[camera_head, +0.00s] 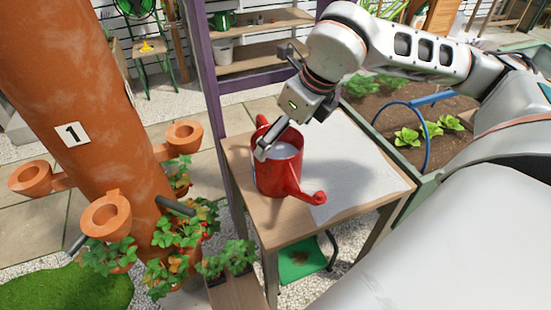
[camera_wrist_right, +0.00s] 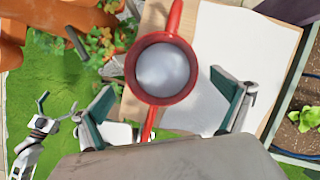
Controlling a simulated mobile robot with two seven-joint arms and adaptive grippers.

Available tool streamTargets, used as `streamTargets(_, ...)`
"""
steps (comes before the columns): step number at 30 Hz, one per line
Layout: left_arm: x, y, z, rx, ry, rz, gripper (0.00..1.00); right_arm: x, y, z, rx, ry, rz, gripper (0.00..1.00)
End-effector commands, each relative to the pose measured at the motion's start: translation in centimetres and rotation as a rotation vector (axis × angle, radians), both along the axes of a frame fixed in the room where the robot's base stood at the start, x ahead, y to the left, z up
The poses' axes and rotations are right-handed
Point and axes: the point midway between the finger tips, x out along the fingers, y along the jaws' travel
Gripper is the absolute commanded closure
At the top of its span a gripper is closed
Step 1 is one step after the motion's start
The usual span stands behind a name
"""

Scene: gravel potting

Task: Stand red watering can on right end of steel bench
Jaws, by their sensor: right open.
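The red watering can (camera_head: 279,165) stands upright on the left, wooden part of a small table (camera_head: 265,215). Its spout points toward the front right in the head view. My right gripper (camera_head: 277,140) is over the can, its fingers overlapping the rim in this view. In the right wrist view the can (camera_wrist_right: 165,72) shows from above, between the spread fingers of the open gripper (camera_wrist_right: 165,88); contact cannot be told. My left gripper (camera_wrist_right: 57,106) shows small at the lower left of the wrist view, fingers apart and empty.
A pale grey sheet (camera_head: 358,175) covers the table's right part and is clear. An orange tower (camera_head: 85,110) with strawberry plants stands left. A planter bed with a blue hoop (camera_head: 428,140) borders the right. A purple post (camera_head: 207,100) rises behind.

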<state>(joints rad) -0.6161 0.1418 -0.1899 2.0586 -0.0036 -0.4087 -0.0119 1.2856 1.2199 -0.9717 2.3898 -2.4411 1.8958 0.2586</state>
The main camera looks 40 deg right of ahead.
Motion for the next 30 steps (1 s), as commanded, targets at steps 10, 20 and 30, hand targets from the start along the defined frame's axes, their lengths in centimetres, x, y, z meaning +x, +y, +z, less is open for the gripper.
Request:
streamTargets(10,-0.2,0.1,-0.7,0.005,0.006,-0.001,0.0,2.3,0.3,-3.7,0.001,0.004,0.002,0.0)
streamTargets(20,0.0,0.1,-0.5,0.005,0.002,-0.002,0.0,2.7,0.4,-4.4,0.0,-0.001,0.002,0.03)
streamTargets(30,0.0,0.1,-0.5,0.005,0.002,-0.002,0.0,2.9,0.4,-4.0,0.002,-0.012,0.003,0.72)
